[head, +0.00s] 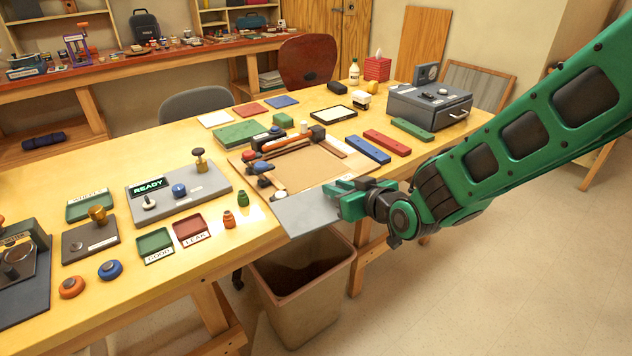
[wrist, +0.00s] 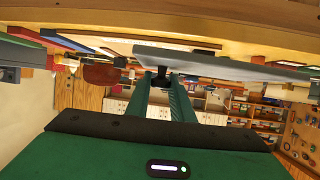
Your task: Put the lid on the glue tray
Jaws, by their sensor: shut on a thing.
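My gripper (head: 345,198) is shut on a thin, flat grey plate (head: 303,213), which looks like the lid. The plate is held roughly level at the table's front edge, partly out over the floor. In the wrist view, the plate (wrist: 230,62) shows nearly edge-on at the fingertips (wrist: 162,78). Just behind the plate, a tan rectangular board or tray (head: 318,168) lies on the table, with a wooden strip and small blue and orange tools at its far and left sides. I cannot tell for sure whether this is the glue tray. The plate covers its near edge.
A waste bin (head: 303,285) stands on the floor below the plate. Blue (head: 367,149) and red (head: 387,142) bars lie right of the tan board. A grey READY console (head: 178,193) and small green (head: 154,244) and red (head: 191,230) trays stand left.

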